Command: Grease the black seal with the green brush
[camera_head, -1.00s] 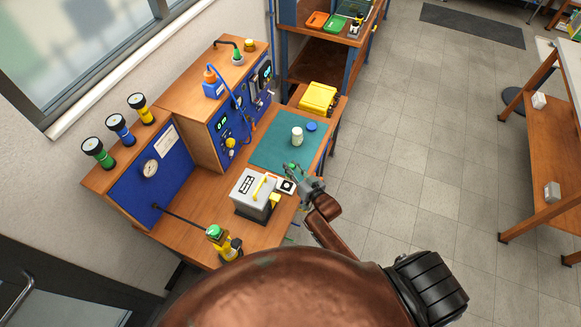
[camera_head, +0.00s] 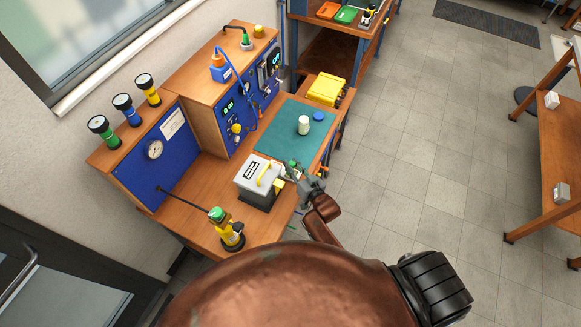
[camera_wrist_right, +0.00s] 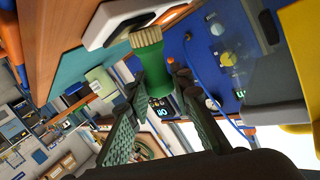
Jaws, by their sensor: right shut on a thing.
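My right gripper (camera_head: 298,174) is shut on the green brush (camera_wrist_right: 149,62), which sits between the two fingers in the right wrist view. The brush's tan bristle end (camera_wrist_right: 145,37) points toward a white block (camera_wrist_right: 112,20) with a dark patch on its face. I cannot tell whether the bristles touch it. In the head view the gripper is over the bench beside the grey box, and it covers the spot where the white block with the black ring lies. The black seal itself is not clearly visible. My left gripper is not in view.
A grey box with a yellow handle (camera_head: 257,182) stands just left of the gripper. A teal mat (camera_head: 275,137) holds a white jar (camera_head: 303,125) and a blue lid (camera_head: 318,116). A yellow-black device with a green top (camera_head: 228,232) stands at the front. Blue panels line the back.

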